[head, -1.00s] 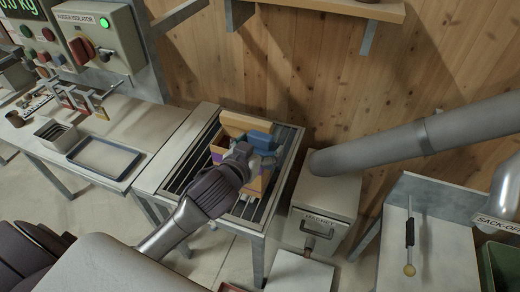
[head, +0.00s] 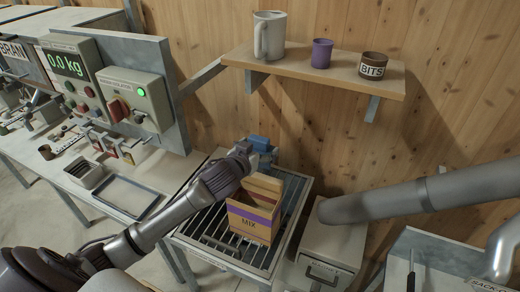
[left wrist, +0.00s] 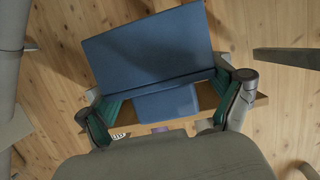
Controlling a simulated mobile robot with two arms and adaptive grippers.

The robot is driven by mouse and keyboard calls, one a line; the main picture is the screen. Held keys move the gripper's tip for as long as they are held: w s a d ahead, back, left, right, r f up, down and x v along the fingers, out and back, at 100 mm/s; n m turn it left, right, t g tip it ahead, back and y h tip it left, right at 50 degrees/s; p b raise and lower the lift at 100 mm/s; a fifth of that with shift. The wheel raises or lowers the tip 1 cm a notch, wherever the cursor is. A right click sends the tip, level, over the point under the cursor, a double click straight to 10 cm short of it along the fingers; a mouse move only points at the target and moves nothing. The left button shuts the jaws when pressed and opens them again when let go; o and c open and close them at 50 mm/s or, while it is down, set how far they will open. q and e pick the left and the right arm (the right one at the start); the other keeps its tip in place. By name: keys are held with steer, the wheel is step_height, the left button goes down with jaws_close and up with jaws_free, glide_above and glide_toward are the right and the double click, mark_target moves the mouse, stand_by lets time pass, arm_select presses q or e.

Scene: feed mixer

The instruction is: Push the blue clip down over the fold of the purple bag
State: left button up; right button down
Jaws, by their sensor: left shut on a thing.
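The purple bag (head: 254,217) is tan with a purple band and a MIX label. It stands upright on the slatted table, and its back panel (head: 264,184) rises above the front edge. My left gripper (head: 247,152) is shut on the blue clip (head: 259,144), up and slightly left of the bag's top. The clip looks apart from the bag. In the left wrist view the blue clip (left wrist: 150,50) fills the space between the teal-padded fingers of my left gripper (left wrist: 165,103). The gripper's hand hides part of the clip in the head view. My right gripper is not in view.
The slatted table (head: 196,229) has free room left of the bag. A magnet box (head: 330,240) and a thick grey pipe (head: 385,201) stand to the right. A wall shelf (head: 310,68) holds a jug, a purple cup and a BITS pot. A tray (head: 121,197) lies left.

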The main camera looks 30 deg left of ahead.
mark_target(259, 176)
arm_select(q)
steer(key=shift+p, duration=0.35)
steer(key=shift+f+b, duration=2.4)
steer(key=shift+f, duration=1.05)
steer(key=shift+f+b, duration=1.1)
steer(key=shift+f, duration=0.55)
steer(key=shift+s+f, duration=0.1)
steer(key=shift+f, duration=0.15)
steer(key=o, duration=0.6)
steer(key=shift+d, duration=0.1)
